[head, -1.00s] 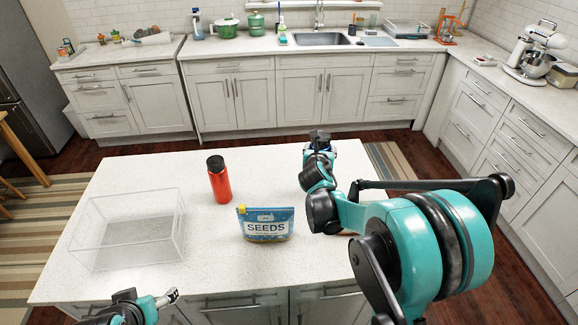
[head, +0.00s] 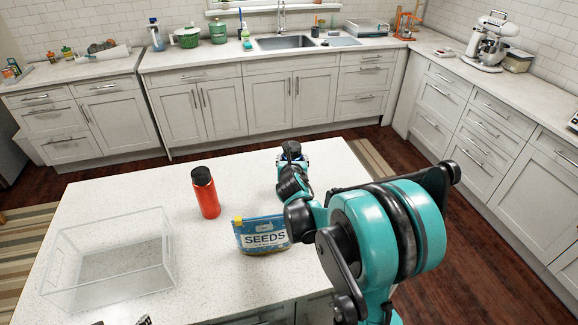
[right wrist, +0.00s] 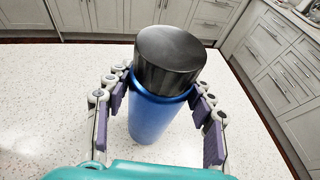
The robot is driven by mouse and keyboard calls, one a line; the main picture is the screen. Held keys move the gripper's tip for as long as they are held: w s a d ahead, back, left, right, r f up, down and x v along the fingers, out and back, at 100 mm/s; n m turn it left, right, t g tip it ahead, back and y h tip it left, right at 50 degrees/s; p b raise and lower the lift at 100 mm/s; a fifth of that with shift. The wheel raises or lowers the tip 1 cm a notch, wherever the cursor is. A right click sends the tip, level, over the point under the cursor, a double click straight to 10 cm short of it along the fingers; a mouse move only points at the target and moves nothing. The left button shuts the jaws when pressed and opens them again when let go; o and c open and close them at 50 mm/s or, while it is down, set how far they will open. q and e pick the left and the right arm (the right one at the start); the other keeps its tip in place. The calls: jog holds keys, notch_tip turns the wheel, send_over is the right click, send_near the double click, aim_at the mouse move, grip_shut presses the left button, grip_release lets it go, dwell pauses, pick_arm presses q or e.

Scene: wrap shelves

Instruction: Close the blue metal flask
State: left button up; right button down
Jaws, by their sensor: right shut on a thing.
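The blue metal flask (right wrist: 150,118) stands upright on the island in the right wrist view. A black lid (right wrist: 170,58) sits on its top; whether it is fully fastened cannot be told. My right gripper (right wrist: 158,88) is shut around the flask near its upper end, just below the lid, with a finger on each side. In the head view my right gripper (head: 291,158) mostly hides the flask, and the black lid (head: 291,147) shows above it. Only the tips of my left gripper (head: 120,321) show at the bottom edge, spread apart and empty.
A red bottle with a black cap (head: 206,195) and a blue seeds bag (head: 262,235) stand on the white island (head: 130,190). A clear open bin (head: 70,232) is at the left. Between the bin and the red bottle the top is clear. Counters run along the back and right.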

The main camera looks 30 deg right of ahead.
jog(key=shift+f, duration=0.95)
jog(key=c, duration=1)
grip_release()
jog(key=shift+f+b, duration=0.15)
jog(key=shift+b, duration=0.25)
jog(key=o, duration=0.4)
jog(key=shift+w+a, duration=0.1)
jog(key=shift+w, duration=0.05)
pick_arm(q)
jog(key=shift+w+a+f, duration=0.2)
jog(key=shift+f, duration=0.2)
jog(key=shift+w+a+f, duration=0.15)
jog(key=shift+f, duration=0.25)
